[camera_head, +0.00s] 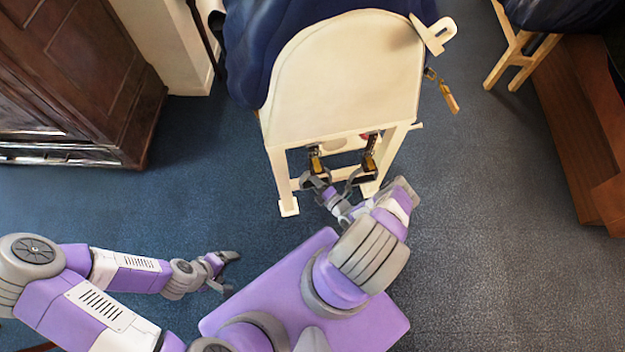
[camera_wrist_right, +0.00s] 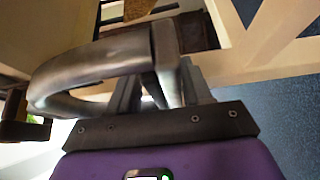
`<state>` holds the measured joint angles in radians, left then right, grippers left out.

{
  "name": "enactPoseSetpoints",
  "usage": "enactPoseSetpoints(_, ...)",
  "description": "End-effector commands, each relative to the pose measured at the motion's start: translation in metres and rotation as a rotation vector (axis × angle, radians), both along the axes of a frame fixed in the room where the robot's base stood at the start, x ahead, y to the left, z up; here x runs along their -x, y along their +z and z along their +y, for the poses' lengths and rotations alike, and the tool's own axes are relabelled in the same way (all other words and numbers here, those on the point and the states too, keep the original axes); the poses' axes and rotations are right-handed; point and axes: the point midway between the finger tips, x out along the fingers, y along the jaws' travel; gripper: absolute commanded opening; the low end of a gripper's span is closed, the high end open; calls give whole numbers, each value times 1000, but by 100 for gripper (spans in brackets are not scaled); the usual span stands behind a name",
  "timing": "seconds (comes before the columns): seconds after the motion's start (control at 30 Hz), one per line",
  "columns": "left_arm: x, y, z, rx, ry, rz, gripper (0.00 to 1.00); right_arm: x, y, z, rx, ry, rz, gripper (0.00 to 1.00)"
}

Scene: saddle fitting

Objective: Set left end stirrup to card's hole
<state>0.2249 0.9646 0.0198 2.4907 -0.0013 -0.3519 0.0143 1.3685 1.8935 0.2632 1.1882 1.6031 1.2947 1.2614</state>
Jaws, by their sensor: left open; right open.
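A cream stand (camera_head: 345,75) carries two hanging straps at its near end, each with a dark metal stirrup: the left stirrup (camera_head: 314,182) and the right stirrup (camera_head: 366,178). A cream card with a slot-like hole (camera_head: 436,36) sticks out at the stand's upper right corner. My right gripper (camera_head: 333,192) is beside the stirrups, under the stand's near edge. In the right wrist view a stirrup's curved metal bar (camera_wrist_right: 85,75) crosses close over the open right gripper (camera_wrist_right: 160,88); contact is unclear. My left gripper (camera_head: 230,272) is open and empty, low over the floor.
Another strap with a brown end (camera_head: 447,94) hangs at the stand's right side. Dark blue cloth (camera_head: 245,50) drapes the stand's far end. A dark wooden cabinet (camera_head: 85,70) is at left, brown wooden furniture (camera_head: 570,130) at right. Blue floor around the stand is clear.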

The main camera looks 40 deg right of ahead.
Motion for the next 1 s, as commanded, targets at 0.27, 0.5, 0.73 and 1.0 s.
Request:
enactPoseSetpoints(0.27,0,5,0,0,0,0,81,35,0,-4,0,-4,3,49)
enactPoseSetpoints(0.5,0,7,0,0,0,0,81,68,0,-6,1,-1,1,49)
enactPoseSetpoints(0.73,0,7,0,0,0,0,81,76,0,-6,0,0,0,49)
enactPoseSetpoints(1.0,0,7,0,0,0,0,81,75,0,-6,0,0,0,49)
